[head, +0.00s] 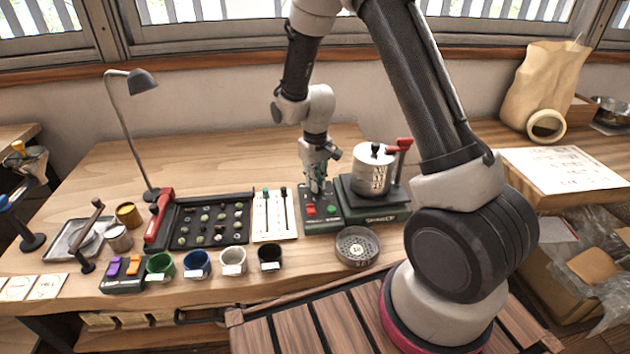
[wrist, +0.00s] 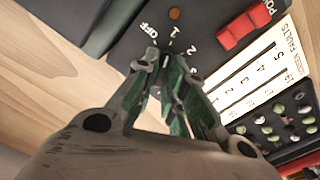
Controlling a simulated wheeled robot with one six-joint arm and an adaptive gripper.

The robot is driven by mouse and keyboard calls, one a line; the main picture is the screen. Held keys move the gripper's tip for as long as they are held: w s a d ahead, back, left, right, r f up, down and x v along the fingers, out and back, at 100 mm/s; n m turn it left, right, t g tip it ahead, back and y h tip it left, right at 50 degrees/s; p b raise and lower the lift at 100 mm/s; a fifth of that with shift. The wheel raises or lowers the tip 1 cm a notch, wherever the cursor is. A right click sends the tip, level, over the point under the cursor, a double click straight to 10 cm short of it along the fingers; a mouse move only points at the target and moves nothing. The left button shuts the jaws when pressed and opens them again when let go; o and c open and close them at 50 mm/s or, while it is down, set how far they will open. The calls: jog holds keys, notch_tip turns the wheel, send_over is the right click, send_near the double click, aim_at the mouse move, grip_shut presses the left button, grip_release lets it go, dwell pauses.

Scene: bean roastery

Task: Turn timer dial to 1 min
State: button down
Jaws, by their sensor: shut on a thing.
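In the wrist view the dark panel (wrist: 122,42) shows an OFF mark and small white numbers, including 1 and 2, around the dial's place. My gripper (head: 317,188) points down over the panel's upper part. In the wrist view my gripper's fingertips (wrist: 165,62) are close together at the printed scale, shut on the dial. The fingers hide the dial almost fully, so I cannot tell which mark its pointer faces.
A red power switch (wrist: 243,30) and an orange round lamp (wrist: 175,13) sit near the dial. The steel roaster drum (head: 371,172) stands just right of my gripper. The white slider card (head: 273,232) and bean tray (head: 180,243) lie left. A round sieve (head: 357,246) is in front.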

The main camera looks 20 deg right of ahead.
jog(key=shift+m, duration=0.5)
jog(key=c, duration=1.5)
grip_release()
notch_tip(320, 180, up, 12)
jog(key=shift+r, duration=0.1)
